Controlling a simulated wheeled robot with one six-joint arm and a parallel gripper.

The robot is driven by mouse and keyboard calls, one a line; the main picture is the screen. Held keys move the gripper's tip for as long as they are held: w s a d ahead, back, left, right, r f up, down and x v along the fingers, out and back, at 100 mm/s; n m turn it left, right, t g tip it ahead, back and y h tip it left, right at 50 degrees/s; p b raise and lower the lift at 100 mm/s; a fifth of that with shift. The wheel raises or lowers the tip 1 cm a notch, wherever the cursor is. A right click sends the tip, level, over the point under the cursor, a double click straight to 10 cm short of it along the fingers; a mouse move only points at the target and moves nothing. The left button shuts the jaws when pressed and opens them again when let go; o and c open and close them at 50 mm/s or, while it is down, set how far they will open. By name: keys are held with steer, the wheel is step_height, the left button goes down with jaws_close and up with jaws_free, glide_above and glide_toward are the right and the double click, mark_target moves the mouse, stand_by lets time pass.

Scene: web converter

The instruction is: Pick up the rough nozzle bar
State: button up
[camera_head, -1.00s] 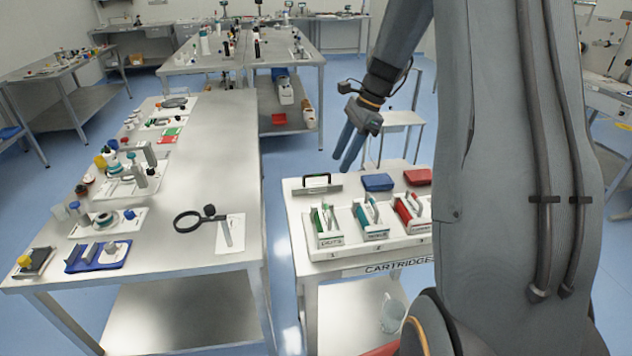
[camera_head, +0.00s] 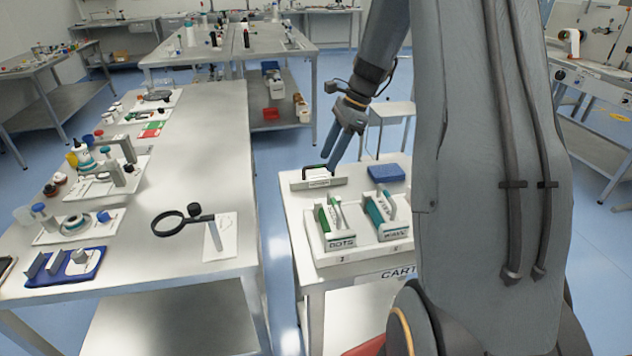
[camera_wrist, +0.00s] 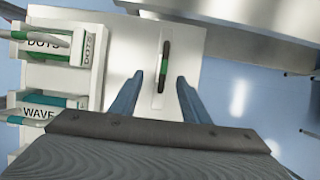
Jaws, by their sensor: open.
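A grey bar (camera_head: 320,184) with a raised black-and-green handle lies at the back left of the white cartridge cart. I take it for the rough nozzle bar; I cannot read its label. My gripper (camera_head: 335,157) is open and empty. In the head view, its blue fingers point down near the handle. In the wrist view, the handle (camera_wrist: 165,55) appears between and beyond the open fingers (camera_wrist: 159,76), with no visible contact. The exact height gap cannot be told.
A white rack on the cart holds the DOTS cartridge (camera_head: 330,222) and the WAVE cartridge (camera_head: 382,214). A blue block (camera_head: 386,172) lies behind it. The long steel table (camera_head: 200,150) stands left across a narrow gap. My arm hides the cart's right side.

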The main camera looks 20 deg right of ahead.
mark_target(322, 177)
steer(key=shift+p+x, duration=0.5)
steer(key=shift+x, duration=0.65)
steer(key=shift+w+p+x, duration=0.2)
steer(key=shift+p+x, duration=0.8)
steer(key=shift+x, duration=1.3)
steer(key=shift+d, duration=0.2)
steer(key=shift+c, duration=0.3)
jaws_close()
